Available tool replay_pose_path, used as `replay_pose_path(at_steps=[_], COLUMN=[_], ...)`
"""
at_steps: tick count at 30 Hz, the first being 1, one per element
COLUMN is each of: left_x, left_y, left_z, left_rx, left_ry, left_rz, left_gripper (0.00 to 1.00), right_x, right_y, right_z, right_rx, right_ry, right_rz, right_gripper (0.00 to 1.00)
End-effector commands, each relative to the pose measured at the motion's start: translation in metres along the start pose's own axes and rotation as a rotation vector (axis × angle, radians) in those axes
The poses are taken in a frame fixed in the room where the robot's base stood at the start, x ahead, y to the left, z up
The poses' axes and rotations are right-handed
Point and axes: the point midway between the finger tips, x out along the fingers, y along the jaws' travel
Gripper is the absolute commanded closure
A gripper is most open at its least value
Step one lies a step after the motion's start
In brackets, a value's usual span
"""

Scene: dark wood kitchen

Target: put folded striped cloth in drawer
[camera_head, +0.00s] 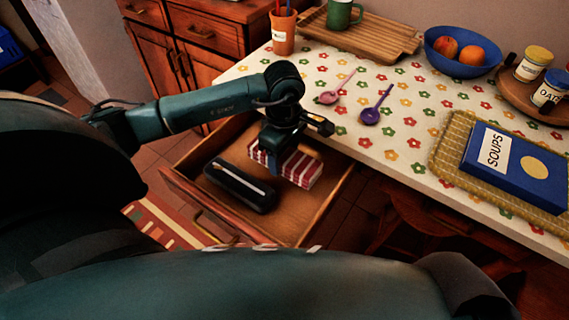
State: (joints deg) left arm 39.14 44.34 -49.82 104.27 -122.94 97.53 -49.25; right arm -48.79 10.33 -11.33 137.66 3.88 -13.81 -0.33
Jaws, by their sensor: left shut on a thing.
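The folded cloth (301,169), with red and white stripes, is at the right side of the open wooden drawer (292,219), inside its outline. My left gripper (279,150) points down and is shut on the cloth; its fingers hide part of the cloth's left end. I cannot tell whether the cloth touches the drawer floor. A dark oblong case (240,186) lies in the drawer just left of the cloth. My right gripper is not in view.
The flower-patterned tabletop (400,139) lies above the drawer, with a pink spoon (329,97) and a purple spoon (371,115) near my left gripper.

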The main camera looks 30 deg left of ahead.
Motion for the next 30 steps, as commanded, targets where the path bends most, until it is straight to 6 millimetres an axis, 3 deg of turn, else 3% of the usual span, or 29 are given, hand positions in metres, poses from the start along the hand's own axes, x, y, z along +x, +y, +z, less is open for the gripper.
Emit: replay_pose_path(at_steps=[10,22,23,30], left_x=[0.039,0.044,0.043,0.043], left_y=[0.000,0.001,0.000,0.000], left_z=[0.000,0.000,0.000,0.000], left_rx=[0.001,0.002,0.002,0.002], left_ry=[-0.001,0.000,0.000,0.000], left_rz=[-0.001,0.002,0.002,0.001], left_gripper=[0.68,0.68,0.42,0.22], right_x=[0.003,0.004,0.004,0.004], right_y=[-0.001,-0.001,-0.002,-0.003], right_z=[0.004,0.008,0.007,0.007], right_rx=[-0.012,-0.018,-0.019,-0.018], right_ry=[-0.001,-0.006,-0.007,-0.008], right_rz=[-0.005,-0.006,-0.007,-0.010], right_gripper=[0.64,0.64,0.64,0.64])
